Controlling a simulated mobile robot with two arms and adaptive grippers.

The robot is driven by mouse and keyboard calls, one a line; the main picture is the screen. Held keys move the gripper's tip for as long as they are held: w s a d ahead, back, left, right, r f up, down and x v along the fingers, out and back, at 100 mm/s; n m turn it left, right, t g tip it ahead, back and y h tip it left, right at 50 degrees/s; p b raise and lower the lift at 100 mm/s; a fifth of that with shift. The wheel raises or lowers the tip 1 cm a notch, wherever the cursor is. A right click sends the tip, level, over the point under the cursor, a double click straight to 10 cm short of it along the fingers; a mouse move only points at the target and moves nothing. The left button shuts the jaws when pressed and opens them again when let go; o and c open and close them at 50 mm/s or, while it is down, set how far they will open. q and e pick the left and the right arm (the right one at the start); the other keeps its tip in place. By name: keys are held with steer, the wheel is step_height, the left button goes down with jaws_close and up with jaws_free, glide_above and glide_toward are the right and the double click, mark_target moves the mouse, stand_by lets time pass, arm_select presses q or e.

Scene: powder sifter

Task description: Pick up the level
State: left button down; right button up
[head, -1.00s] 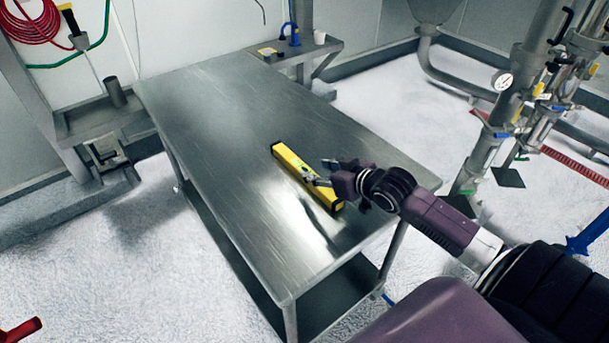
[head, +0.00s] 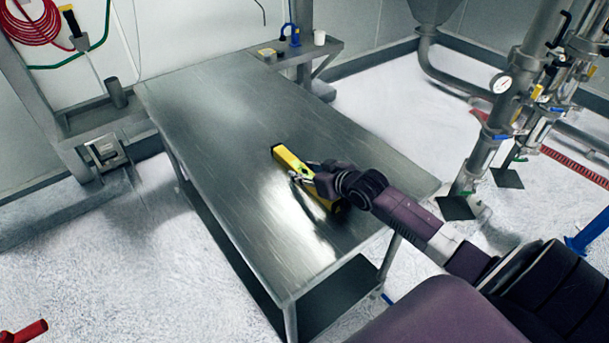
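The yellow level (head: 287,158) lies on the steel table (head: 220,130), slanting from upper left to lower right. My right gripper (head: 300,171) is over the middle of the level, with its fingers spread apart, one toward each long side. The gripper and wrist hide part of the level's middle; its lower end shows below the wrist. I cannot tell whether the fingers touch the level. The level appears to rest on the table.
The table is otherwise clear. A small side shelf (head: 320,50) behind it holds a blue item (head: 290,35) and a white cup (head: 319,37). Pipes with valves (head: 490,130) stand to the right. A metal stand (head: 100,125) is at the left.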

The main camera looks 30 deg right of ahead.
jaws_close()
steer(key=shift+r, duration=0.15)
